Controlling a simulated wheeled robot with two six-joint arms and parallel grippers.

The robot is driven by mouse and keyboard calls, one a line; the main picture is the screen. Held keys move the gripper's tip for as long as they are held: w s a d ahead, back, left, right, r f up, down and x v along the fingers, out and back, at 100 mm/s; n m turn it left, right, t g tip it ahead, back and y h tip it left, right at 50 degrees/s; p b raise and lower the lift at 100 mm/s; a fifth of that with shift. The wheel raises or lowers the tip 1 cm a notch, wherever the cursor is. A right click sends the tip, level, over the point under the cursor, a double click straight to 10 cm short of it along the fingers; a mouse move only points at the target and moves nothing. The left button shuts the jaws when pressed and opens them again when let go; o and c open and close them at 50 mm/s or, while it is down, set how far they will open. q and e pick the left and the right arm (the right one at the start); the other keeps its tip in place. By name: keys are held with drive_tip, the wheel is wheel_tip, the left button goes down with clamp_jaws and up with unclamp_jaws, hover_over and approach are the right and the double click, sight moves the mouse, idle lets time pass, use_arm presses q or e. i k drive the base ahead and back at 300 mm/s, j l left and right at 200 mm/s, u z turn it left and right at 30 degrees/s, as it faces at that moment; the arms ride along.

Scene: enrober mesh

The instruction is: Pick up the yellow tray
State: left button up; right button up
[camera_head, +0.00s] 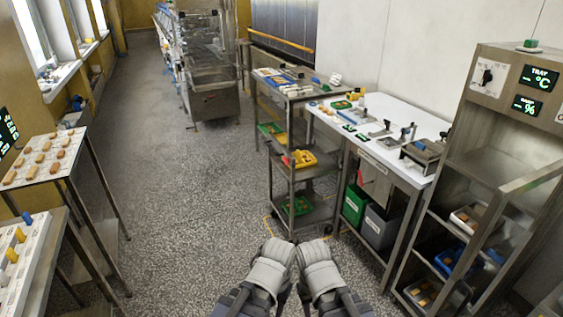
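The yellow tray (304,160) lies on the middle shelf of a metal trolley (318,210), right of the picture's centre. Something small and red or orange is at its left end, too small to name. My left gripper (279,245) and my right gripper (314,245) are side by side at the bottom centre, pointing away from me. Both are apart from the yellow tray, which is farther off. Their fingers are too unclear to show whether they are open or shut.
A green tray (299,206) lies on the trolley's bottom shelf. A white-topped bench (410,170) stands to its right, with green and grey bins below. A metal cabinet (478,160) is at far right. Racks with small pieces stand at left. The speckled floor (180,210) left of the trolley is clear.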

sight(299, 156)
drive_tip(key=i+j, duration=0.1)
drive_tip(key=i, duration=0.7)
drive_tip(key=i+z, duration=0.1)
drive_tip(key=i, duration=0.75)
drive_tip(key=i+l, duration=0.35)
drive_tip(key=i, duration=0.15)
drive_tip(key=i+l+z, duration=0.1)
drive_tip(key=i+l, duration=0.25)
drive_tip(key=i, duration=0.15)
